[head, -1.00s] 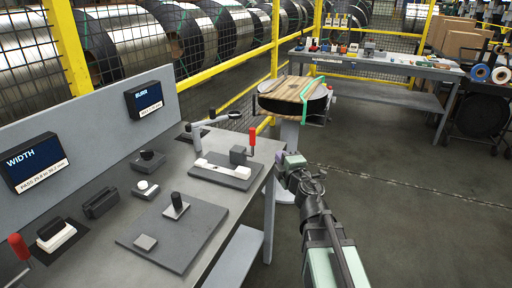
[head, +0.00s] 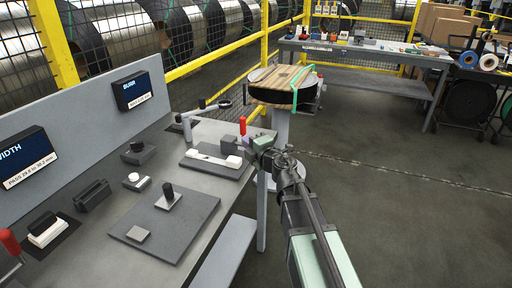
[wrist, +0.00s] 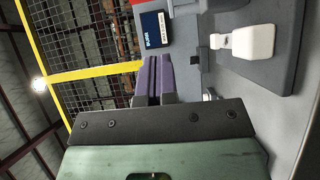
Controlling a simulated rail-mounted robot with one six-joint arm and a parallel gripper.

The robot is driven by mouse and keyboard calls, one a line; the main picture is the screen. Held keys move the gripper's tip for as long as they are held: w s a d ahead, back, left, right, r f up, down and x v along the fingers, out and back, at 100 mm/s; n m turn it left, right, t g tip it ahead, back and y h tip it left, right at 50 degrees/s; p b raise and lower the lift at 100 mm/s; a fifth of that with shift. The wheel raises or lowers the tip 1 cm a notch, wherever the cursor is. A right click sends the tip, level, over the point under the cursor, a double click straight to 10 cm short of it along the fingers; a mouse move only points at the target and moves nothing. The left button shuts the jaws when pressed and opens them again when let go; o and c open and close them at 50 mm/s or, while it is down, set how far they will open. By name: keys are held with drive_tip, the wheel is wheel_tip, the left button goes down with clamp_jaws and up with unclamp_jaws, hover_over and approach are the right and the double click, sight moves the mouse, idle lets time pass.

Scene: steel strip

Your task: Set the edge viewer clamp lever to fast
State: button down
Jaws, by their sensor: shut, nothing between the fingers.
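The clamp lever with a red grip (head: 242,126) stands about upright on the dark base plate (head: 226,170) below the BURR screen. I take this to be the edge viewer, since a round magnifier on a jointed arm (head: 224,103) is beside it. A white block (head: 207,156) lies on the plate; a white block also shows in the wrist view (wrist: 250,42). My gripper (head: 251,150) is at the plate's right end, just below and right of the red grip. In the wrist view its purple fingers (wrist: 155,76) are together and empty. Whether they touch the lever is hidden.
The BURR screen (head: 134,91) and WIDTH screen (head: 26,159) are on the grey back panel. Another red handle (head: 9,242) is at the lower left. A flat plate with a black post (head: 168,192) lies nearer. A round wooden-topped stand (head: 283,82) is behind my gripper.

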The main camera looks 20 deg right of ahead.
sight(245, 130)
drive_tip(key=w, duration=0.7)
drive_tip(key=shift+w+d, duration=0.1)
drive_tip(key=shift+d, duration=0.1)
drive_tip(key=shift+d, duration=0.1)
